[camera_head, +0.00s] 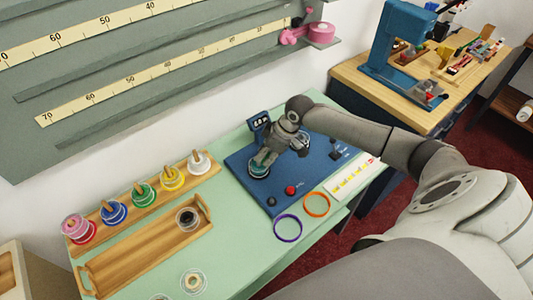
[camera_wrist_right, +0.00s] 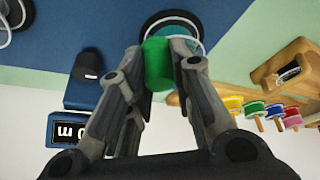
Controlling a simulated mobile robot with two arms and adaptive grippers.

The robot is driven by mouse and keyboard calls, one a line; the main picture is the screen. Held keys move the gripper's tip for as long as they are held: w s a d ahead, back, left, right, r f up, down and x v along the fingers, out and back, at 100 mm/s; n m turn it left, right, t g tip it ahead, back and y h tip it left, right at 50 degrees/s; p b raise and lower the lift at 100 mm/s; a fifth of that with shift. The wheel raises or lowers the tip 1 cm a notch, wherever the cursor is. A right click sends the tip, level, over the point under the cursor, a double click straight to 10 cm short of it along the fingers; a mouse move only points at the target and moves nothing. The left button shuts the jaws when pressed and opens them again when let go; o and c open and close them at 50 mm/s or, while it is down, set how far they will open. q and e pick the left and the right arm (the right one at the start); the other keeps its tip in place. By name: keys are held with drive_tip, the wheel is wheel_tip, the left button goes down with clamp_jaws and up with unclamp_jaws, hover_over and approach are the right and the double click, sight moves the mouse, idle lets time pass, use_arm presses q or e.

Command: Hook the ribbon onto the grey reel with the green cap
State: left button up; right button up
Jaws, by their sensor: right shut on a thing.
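My right gripper (camera_head: 262,156) reaches down over the blue board. In the right wrist view its fingers (camera_wrist_right: 160,68) are shut on the green cap (camera_wrist_right: 157,64), a short green cylinder. Close behind the cap is a dark round reel (camera_wrist_right: 172,22) with a clear rim; I cannot tell whether the cap touches it. In the head view the gripper partly hides this reel (camera_head: 258,170). I cannot pick out a loose ribbon end. My left gripper is not in view.
The blue board (camera_head: 240,165) carries a red button (camera_head: 291,190) and a small display (camera_head: 260,120). A purple ring (camera_head: 287,228) and an orange ring (camera_head: 316,204) lie in front. Coloured spools stand on a wooden rack (camera_head: 125,213), behind a wooden tray (camera_head: 140,255) at left.

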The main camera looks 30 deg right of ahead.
drive_tip(key=shift+s+f, duration=0.15)
idle(0.8)
wheel_tip(320, 180, up, 5)
drive_tip(key=p, duration=0.5)
drive_tip(key=shift+p, duration=0.4)
drive_tip(key=shift+d, duration=0.1)
